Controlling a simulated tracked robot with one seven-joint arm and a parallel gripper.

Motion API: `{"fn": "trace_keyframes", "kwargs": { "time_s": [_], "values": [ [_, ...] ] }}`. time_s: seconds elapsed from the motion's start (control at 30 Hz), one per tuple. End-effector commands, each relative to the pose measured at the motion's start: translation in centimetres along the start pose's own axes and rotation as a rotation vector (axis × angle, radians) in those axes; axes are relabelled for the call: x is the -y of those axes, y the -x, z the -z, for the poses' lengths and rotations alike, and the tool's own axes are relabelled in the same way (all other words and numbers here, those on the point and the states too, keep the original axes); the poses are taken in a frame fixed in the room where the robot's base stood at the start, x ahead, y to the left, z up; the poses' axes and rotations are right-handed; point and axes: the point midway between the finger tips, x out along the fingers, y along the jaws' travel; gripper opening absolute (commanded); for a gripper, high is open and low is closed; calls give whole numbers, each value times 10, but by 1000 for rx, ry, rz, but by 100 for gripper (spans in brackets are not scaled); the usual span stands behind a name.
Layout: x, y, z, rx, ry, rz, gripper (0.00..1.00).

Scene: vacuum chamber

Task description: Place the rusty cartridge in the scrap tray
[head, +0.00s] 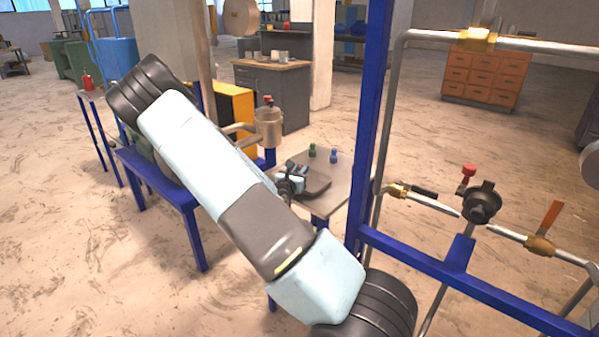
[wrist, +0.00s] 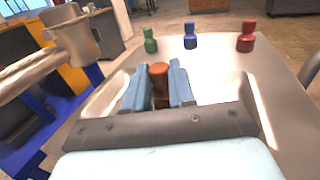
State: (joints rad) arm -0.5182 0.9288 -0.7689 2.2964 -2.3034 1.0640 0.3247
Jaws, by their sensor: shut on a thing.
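The rusty cartridge (wrist: 160,82) is brown and stands between the two blue fingers of my gripper (wrist: 160,70) in the wrist view. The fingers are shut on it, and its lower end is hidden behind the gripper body. A shallow tray (wrist: 262,100) with a raised rim lies around and below the fingers. I cannot tell whether the cartridge touches its floor. In the head view my gripper (head: 298,172) is small, partly behind my arm, over the dark tray (head: 320,190) on a small grey table.
A green (wrist: 150,42), a blue (wrist: 190,38) and a red cartridge (wrist: 246,38) stand beyond the tray's far edge. A metal pot-like vessel with a pipe (wrist: 76,40) is at the left. A blue post (head: 370,120) and pipework stand right of the table.

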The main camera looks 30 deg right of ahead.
Motion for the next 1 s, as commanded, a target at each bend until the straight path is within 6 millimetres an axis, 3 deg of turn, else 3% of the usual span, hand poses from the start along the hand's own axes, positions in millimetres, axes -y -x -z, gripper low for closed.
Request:
{"fn": "trace_keyframes", "kwargs": {
  "time_s": [0.37,0.4,0.63,1.0],
  "values": [
    [0,0,3,0,0,0,0],
    [0,0,3,1,0,0,27],
    [0,0,3,1,0,0,49],
    [0,4,1,0,-1,0,50]
  ]
}}
